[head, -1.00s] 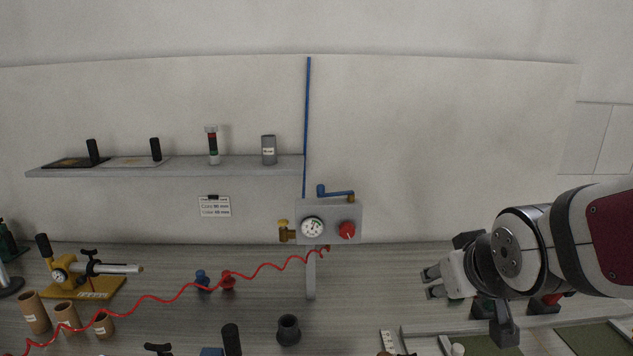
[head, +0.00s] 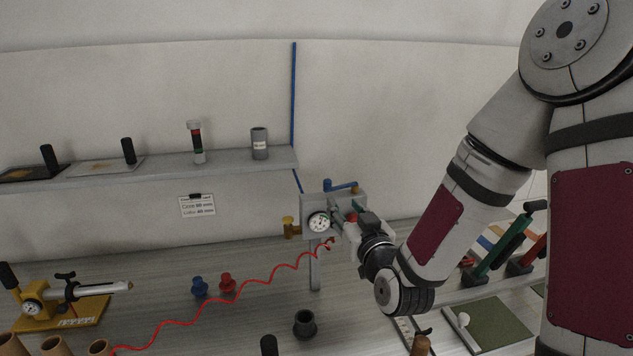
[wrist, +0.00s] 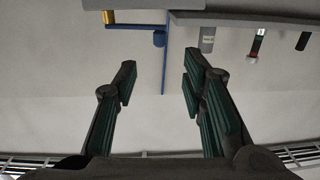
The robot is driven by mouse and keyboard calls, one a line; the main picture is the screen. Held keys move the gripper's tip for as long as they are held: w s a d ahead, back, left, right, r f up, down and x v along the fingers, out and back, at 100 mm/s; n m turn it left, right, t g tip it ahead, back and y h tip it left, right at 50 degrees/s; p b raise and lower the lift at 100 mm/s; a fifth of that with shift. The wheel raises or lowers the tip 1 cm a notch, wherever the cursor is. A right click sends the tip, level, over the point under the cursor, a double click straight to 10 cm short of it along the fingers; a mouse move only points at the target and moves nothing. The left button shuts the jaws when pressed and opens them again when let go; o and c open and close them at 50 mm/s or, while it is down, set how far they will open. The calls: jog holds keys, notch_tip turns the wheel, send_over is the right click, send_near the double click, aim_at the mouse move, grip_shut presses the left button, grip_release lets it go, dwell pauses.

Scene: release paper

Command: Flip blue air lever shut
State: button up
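The blue air lever (head: 341,186) lies roughly level on top of the grey regulator box (head: 313,203). In the wrist view, which looks upside down, the lever (wrist: 135,27) runs across the top between a brass end and a blue knob. My gripper (head: 340,212) is in front of the box, below the lever in the head view, and hides part of the box and its red knob. In the wrist view my gripper (wrist: 160,80) is open, with nothing between its fingers. The lever lies beyond the fingertips; I see no contact.
A thin blue pipe (head: 294,105) runs down the wall to the box. A shelf (head: 180,170) with several items is at left. A white gauge (head: 318,222) and brass fitting (head: 289,228) are on the box. A red coiled hose (head: 225,305) crosses the bench.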

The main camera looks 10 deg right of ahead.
aim_at(329, 185)
jog(key=w, duration=1.3)
jog(key=shift+w+a+b, duration=0.2)
jog(key=shift+a+b, duration=0.1)
jog(key=shift+a, duration=0.05)
grip_shut()
